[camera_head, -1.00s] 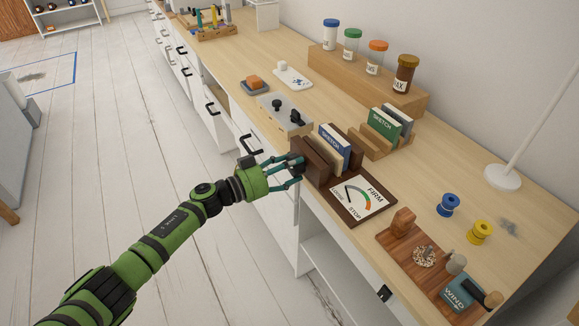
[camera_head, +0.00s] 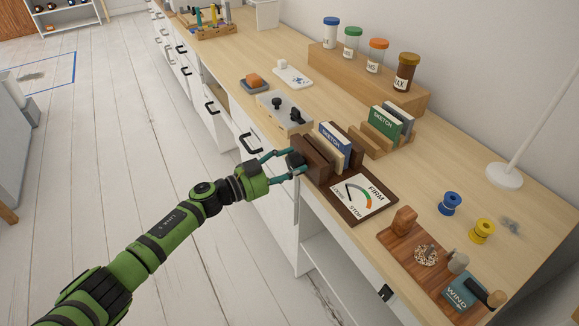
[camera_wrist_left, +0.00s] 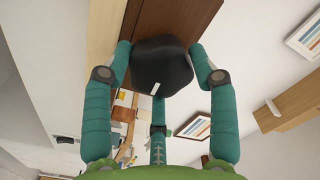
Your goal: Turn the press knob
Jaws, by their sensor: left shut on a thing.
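The press (camera_head: 315,159) is a dark wooden stand at the desk's front edge, with books upright between its boards. Its dial (camera_head: 357,197), marked FIRM, LOOSE and STOP, lies on the base beside it. The dark press knob (camera_head: 295,160) sits on the press's left side. My left gripper (camera_head: 290,162) is shut on it; in the left wrist view the black faceted knob (camera_wrist_left: 162,66) with a small white mark sits between the teal fingers. The dial's needle is thin and hard to read. My right gripper is not in view.
A second wooden rack (camera_head: 381,131) holds a green sketch book behind the press. A wooden board (camera_head: 425,255) with a WIND box (camera_head: 460,289) lies to the right. Open floor lies left of the desk.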

